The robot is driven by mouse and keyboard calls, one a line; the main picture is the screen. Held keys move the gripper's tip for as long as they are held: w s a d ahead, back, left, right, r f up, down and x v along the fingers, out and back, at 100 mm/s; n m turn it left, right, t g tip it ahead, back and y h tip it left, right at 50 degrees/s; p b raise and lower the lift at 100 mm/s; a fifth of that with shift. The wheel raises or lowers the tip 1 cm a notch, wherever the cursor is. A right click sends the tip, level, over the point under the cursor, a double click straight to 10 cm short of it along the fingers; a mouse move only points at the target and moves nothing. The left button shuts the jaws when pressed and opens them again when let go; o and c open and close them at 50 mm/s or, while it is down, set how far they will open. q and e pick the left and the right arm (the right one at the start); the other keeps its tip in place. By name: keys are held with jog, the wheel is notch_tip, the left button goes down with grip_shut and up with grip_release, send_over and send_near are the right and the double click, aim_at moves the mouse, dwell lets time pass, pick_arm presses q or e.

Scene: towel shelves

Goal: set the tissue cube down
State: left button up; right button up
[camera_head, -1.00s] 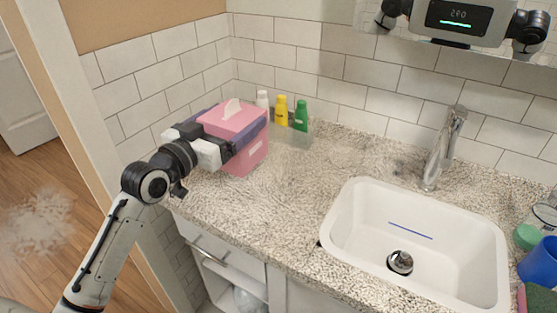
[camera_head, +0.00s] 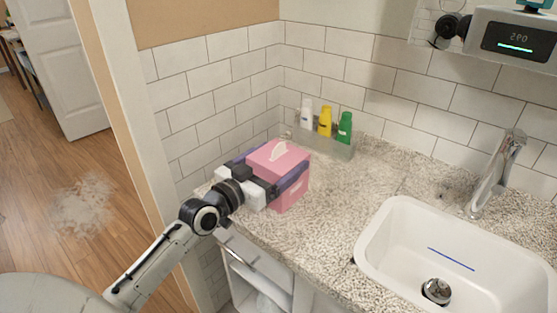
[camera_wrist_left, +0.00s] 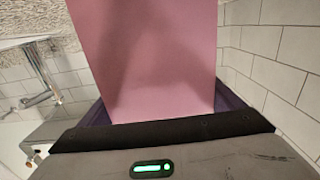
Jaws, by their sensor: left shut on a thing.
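The pink tissue cube (camera_head: 291,194), with a white tissue sticking out of its top, is upright at the counter's left end. My left gripper (camera_head: 274,172) is shut on it, with purple fingers along two opposite sides. In the left wrist view the cube's pink face (camera_wrist_left: 150,60) fills the upper middle, between the fingers. The cube's underside is low over or on the counter; I cannot tell whether it touches. My right gripper is not in view.
A clear caddy (camera_head: 338,150) with white, yellow and green bottles stands behind the cube against the tiles. The granite counter (camera_head: 330,200) is clear between the cube and the white sink (camera_head: 385,220). A faucet (camera_head: 496,172) stands behind the sink.

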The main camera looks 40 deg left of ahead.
aim_at(263, 171)
pick_arm(q)
jog(key=o, duration=1)
jog(key=shift+f, duration=0.1)
jog(key=shift+r, duration=0.2)
jog(key=shift+s+f, duration=0.15)
jog(key=shift+s, duration=0.15)
jog(key=s, duration=0.6)
jog(key=s+b, duration=0.1)
jog(key=s, duration=0.3)
jog(key=shift+a, duration=0.4)
jog(key=shift+s, duration=0.65)
